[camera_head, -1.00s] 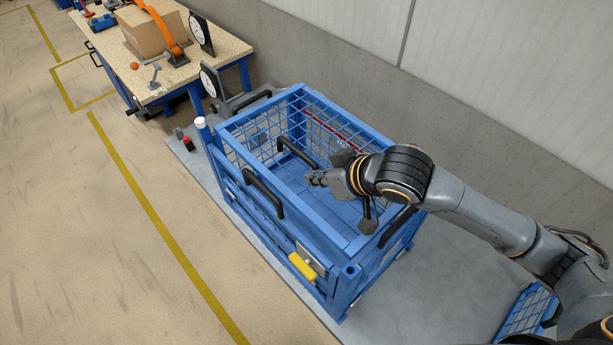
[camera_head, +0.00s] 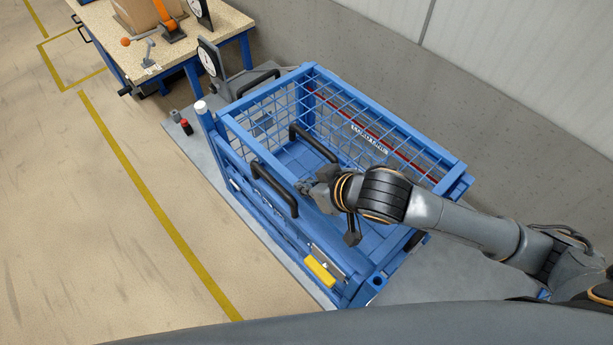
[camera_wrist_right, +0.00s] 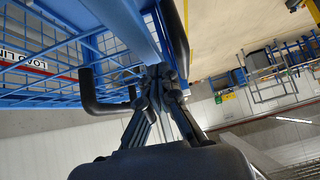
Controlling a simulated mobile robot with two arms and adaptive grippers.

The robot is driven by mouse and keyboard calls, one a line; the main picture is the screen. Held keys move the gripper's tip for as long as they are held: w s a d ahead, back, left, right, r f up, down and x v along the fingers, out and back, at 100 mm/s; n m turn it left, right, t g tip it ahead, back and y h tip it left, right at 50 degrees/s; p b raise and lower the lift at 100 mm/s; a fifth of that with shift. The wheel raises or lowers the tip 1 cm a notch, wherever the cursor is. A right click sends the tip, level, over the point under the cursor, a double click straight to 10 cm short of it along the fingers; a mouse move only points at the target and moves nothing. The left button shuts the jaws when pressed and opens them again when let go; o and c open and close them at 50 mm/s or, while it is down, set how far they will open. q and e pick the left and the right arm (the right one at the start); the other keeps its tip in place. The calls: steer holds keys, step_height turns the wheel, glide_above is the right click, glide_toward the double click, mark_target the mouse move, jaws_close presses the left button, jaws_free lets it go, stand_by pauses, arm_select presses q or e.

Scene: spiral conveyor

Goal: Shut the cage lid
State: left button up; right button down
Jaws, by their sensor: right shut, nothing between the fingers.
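The blue wire-mesh cage (camera_head: 219,140) stands in the middle of the head view, with its floor visible from above. I cannot clearly make out which panel is the lid. A black handle (camera_head: 276,188) is on the cage's near-left side, and another black handle (camera_head: 310,146) shows farther in. My right gripper (camera_head: 306,186) is shut and empty, close to the right of the near handle; I cannot tell whether they touch. In the wrist view its fingers (camera_wrist_right: 157,76) are together beside a blue rail and a black handle (camera_wrist_right: 97,98). My left gripper is not in view.
A yellow latch piece (camera_head: 320,271) is on the cage's near side. A workbench (camera_head: 222,32) with a box and a dial stands at the back left. A concrete wall (camera_head: 500,150) runs behind the cage. The floor (camera_head: 90,220) at left is clear.

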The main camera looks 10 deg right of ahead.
mark_target(305, 196)
steer(key=shift+f, duration=0.4)
steer(key=shift+w+f, duration=0.1)
steer(key=shift+w+a, duration=0.1)
steer(key=shift+w, duration=0.1)
steer(key=shift+s, duration=0.15)
steer(key=shift+f+b, duration=0.1)
steer(key=shift+b, duration=0.2)
step_height(305, 196, down, 2)
steer(key=shift+s+f+b, duration=0.1)
steer(key=shift+f+b, duration=0.05)
steer(key=shift+b, duration=0.15)
steer(key=shift+r, duration=0.2)
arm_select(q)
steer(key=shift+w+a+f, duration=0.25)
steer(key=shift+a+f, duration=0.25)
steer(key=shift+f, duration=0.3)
arm_select(e)
steer(key=shift+a, duration=0.1)
